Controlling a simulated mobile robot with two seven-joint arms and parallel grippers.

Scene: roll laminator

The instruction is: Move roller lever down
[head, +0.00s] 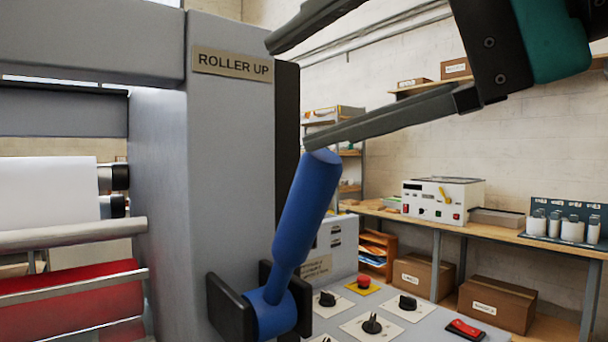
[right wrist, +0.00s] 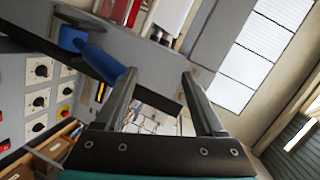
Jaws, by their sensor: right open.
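The blue roller lever (head: 304,212) stands upright, tilted a little to the right, on a pivot between two dark plates on the laminator (head: 230,150). A "ROLLER UP" label (head: 232,64) is fixed above it. My right gripper (head: 290,95) is open and empty. In the head view its lower finger tip is close to the top of the lever; I cannot tell whether they touch. In the right wrist view the lever (right wrist: 108,66) lies left of the open fingers (right wrist: 160,85), not between them. My left gripper is not in view.
A control panel with several knobs and a red button (head: 364,281) lies right of the lever. White and red rolls (head: 50,192) sit at the left. A workbench (head: 480,228) with a white device (head: 442,200) stands behind, with boxes below.

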